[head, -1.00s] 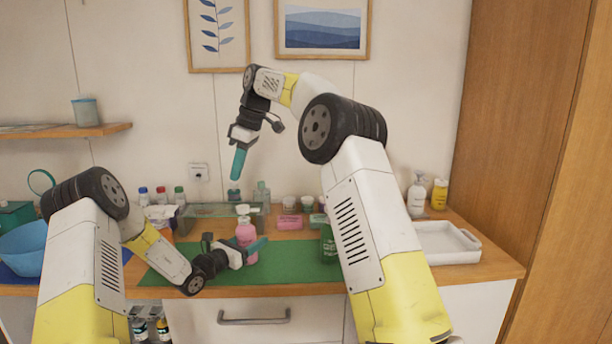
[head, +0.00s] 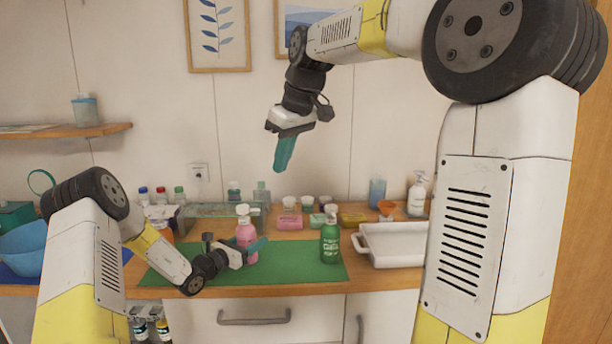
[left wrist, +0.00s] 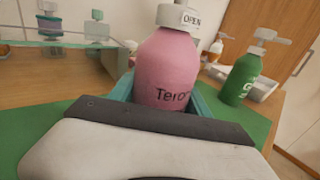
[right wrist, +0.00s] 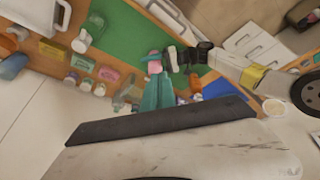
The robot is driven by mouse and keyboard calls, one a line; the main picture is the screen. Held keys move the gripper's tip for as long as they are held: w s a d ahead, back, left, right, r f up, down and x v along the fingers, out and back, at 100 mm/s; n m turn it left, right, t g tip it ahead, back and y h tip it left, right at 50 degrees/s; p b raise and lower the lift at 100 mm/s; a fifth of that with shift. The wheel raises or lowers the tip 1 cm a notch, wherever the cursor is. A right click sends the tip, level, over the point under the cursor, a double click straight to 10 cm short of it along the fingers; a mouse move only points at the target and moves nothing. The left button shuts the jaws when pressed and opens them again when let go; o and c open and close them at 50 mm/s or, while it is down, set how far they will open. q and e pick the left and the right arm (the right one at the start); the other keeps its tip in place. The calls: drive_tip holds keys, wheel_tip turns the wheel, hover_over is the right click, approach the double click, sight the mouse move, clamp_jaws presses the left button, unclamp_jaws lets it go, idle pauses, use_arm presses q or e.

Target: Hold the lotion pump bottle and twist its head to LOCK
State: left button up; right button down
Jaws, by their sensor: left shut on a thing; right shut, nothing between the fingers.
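The pink lotion pump bottle (head: 246,237) stands upright on the green mat (head: 290,262), with a white pump head (head: 243,211). In the left wrist view the pink bottle (left wrist: 166,66) has a white collar (left wrist: 178,16) reading "OPEN". My left gripper (head: 250,249) is shut around the bottle's body, with a teal finger on each side. My right gripper (head: 284,153) is shut and empty, raised in front of the wall, above and to the right of the pink bottle. The right wrist view shows its teal fingers (right wrist: 158,92) together.
A green pump bottle (head: 330,240) stands on the mat to the right. A white tray (head: 392,262) lies right of the mat. Small jars, a pink box (head: 290,222) and clear bottles line the back. The air above the pink bottle is free.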

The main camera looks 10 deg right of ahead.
drive_tip(key=s+d+f+m+t, duration=0.1)
drive_tip(key=s+d+m, duration=0.1)
drive_tip(key=s+d, duration=0.2)
drive_tip(key=s, duration=0.3)
drive_tip(key=shift+s+d+f+m, duration=0.15)
drive_tip(key=shift+d+m, duration=0.1)
drive_tip(key=shift+m, duration=0.15)
use_arm(q)
drive_tip(key=o, duration=1.7)
drive_tip(key=shift+o, duration=0.2)
